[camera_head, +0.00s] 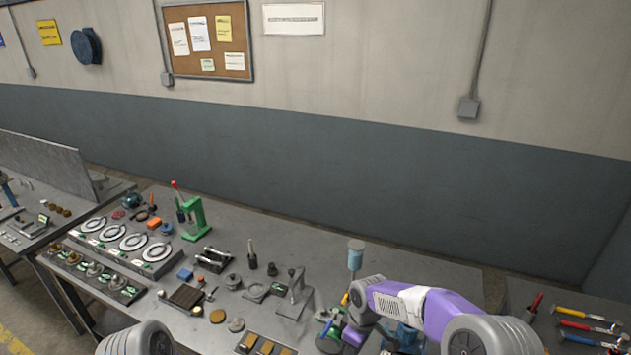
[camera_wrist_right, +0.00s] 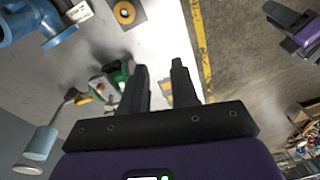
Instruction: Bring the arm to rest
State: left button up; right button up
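My right arm (camera_head: 430,310), purple and grey, reaches in at the lower right of the head view over the near part of the bench. In the right wrist view my right gripper (camera_wrist_right: 160,66) has its two dark fingers apart, with nothing between them. A purple and black gripper, which looks like my left one (camera_wrist_right: 287,18), shows at the top right edge of that view; its finger opening is unclear. In the head view only a grey link of my left arm (camera_head: 140,340) shows at the bottom edge.
The grey bench (camera_head: 330,260) carries a green press (camera_head: 193,217), a plate with several white rings (camera_head: 112,233), and small tools. A blue-topped post (camera_head: 355,254) stands close to my right arm. Hammers (camera_head: 590,328) lie at the right. A wall stands behind.

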jog(key=s+a+f+m+y, duration=0.1)
jog(key=s+f+m+y, duration=0.2)
jog(key=s+f+m, duration=0.7)
jog(key=s+d+f+m, duration=0.1)
jog(key=s+f+m, duration=0.3)
jog(key=s+f, duration=0.75)
pick_arm(q)
notch_tip(320, 180, down, 14)
jog(key=b, duration=1.4)
jog(key=shift+w, duration=0.15)
pick_arm(e)
notch_tip(320, 180, down, 13)
jog(key=shift+s+r+t, duration=0.15)
jog(key=shift+s+t, duration=0.2)
jog(key=shift+t, duration=0.05)
